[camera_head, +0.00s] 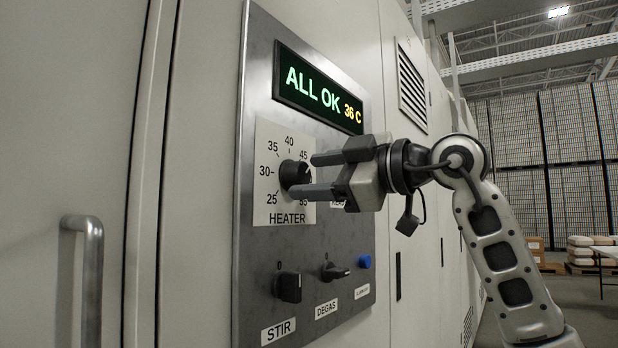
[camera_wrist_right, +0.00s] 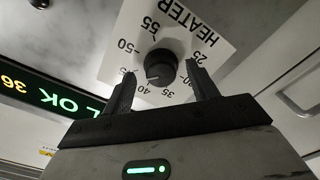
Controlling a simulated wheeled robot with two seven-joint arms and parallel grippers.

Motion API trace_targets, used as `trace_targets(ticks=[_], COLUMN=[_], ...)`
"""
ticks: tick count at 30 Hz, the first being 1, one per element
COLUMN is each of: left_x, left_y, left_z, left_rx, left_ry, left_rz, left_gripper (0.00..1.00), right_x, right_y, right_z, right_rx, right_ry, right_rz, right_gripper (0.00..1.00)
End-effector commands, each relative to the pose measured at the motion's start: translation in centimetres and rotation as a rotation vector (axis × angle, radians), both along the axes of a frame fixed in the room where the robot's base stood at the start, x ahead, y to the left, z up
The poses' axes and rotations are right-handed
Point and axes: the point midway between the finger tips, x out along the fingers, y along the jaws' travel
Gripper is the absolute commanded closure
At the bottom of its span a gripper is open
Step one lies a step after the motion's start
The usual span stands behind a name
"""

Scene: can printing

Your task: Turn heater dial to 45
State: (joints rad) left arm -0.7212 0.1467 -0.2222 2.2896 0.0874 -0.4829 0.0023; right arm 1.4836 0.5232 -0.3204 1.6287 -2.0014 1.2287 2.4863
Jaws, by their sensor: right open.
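The black round heater dial (camera_head: 294,173) sits on a white scale plate (camera_head: 268,190) marked HEATER, with numbers including 25, 30, 35, 40 and 45. My right gripper (camera_head: 302,175) is open, with one finger above the dial and one below it. In the right wrist view the dial (camera_wrist_right: 161,66) lies between the two open fingertips (camera_wrist_right: 160,69), with gaps on both sides. The dial's mark seems to point toward the 35 to 40 side; its exact reading is unclear. The gripper hides part of the plate's right side. My left gripper is not in view.
A display (camera_head: 318,92) above reads ALL OK and 36 C. Below are the STIR knob (camera_head: 288,287), the DEGAS knob (camera_head: 335,271) and a blue button (camera_head: 365,261). A metal handle (camera_head: 92,265) stands out at left.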

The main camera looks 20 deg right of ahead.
Motion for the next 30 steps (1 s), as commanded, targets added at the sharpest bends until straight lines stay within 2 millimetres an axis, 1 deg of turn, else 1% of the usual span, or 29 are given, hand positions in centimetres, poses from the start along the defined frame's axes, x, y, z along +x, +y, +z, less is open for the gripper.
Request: trace_targets(ticks=[3,9,15,18,21,30], left_x=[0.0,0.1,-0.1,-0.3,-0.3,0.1], left_y=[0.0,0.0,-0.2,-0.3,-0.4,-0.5], left_z=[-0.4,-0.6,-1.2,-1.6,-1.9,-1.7], left_rx=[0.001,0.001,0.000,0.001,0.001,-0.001], left_ry=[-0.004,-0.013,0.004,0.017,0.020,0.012], left_rz=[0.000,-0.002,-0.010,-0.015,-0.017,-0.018], left_gripper=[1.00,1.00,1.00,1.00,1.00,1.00], right_x=[-2.0,-6.0,-9.2,-10.2,-10.9,-11.2], right_y=[-1.7,-4.8,-7.2,-8.0,-8.5,-8.7], right_z=[-0.2,-0.2,-0.1,-0.1,-0.1,-0.1], right_rx=[-0.001,-0.002,-0.002,-0.002,-0.002,-0.002], right_ry=[-0.003,-0.002,-0.001,0.001,0.001,0.001], right_rz=[-0.004,-0.005,-0.004,-0.003,-0.001,0.000], right_gripper=[0.41,0.41,0.41,0.41,0.41,0.41])
